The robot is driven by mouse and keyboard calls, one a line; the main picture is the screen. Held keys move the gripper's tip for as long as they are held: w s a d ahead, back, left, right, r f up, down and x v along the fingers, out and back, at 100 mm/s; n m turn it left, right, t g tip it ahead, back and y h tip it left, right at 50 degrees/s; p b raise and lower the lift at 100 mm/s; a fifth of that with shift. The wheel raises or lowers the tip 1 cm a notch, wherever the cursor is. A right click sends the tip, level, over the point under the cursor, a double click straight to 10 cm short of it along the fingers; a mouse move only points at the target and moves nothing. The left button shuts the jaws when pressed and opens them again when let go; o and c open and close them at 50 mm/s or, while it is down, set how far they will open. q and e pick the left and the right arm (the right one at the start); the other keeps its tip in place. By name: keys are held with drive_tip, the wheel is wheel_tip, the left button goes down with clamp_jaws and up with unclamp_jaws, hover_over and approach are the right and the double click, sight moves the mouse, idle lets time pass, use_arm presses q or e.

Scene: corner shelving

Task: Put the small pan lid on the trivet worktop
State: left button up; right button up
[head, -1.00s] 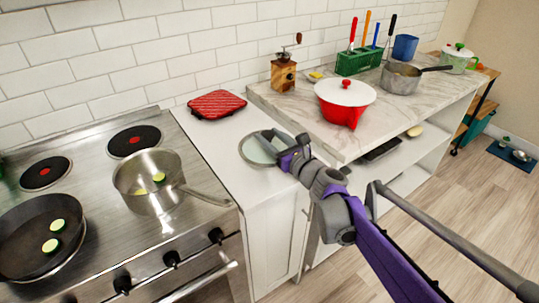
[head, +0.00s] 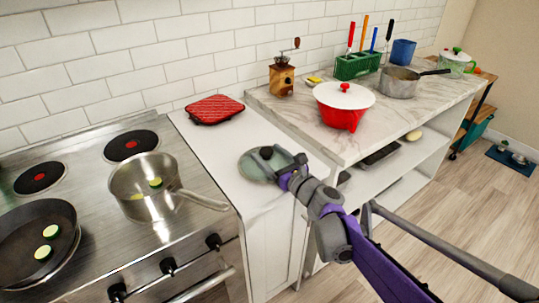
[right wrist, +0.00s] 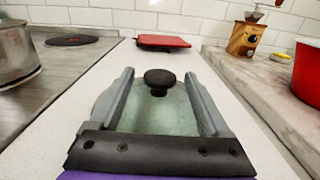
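The small pan lid (head: 257,170) is a round glass disc with a black knob (head: 267,152). It lies on the white worktop (head: 235,130) between the stove and the marble counter, and looks flat. In the right wrist view the lid (right wrist: 158,113) shows between my fingers, with its knob (right wrist: 159,80) upright. My right gripper (right wrist: 160,78) is open, with one finger on each side of the knob and a gap to both. A red quilted trivet (head: 215,109) lies farther back on the same worktop. My left gripper is not in view.
A steel saucepan (head: 143,183) stands on the stove at the left, its handle pointing toward the worktop. A black frying pan (head: 62,215) is at the near left. A red pot (head: 343,106) and a grinder (head: 282,78) stand on the marble counter (head: 310,115).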

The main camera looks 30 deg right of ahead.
drive_tip(key=shift+r, duration=0.1)
drive_tip(key=shift+s+r, duration=0.1)
drive_tip(key=shift+s, duration=0.05)
drive_tip(key=s+p, duration=0.1)
drive_tip(key=s, duration=1)
drive_tip(key=shift+s+d+p, duration=0.3)
drive_tip(key=shift+s+d, duration=0.05)
drive_tip(key=shift+d, duration=0.1)
drive_tip(key=shift+c, duration=0.4)
idle(0.4)
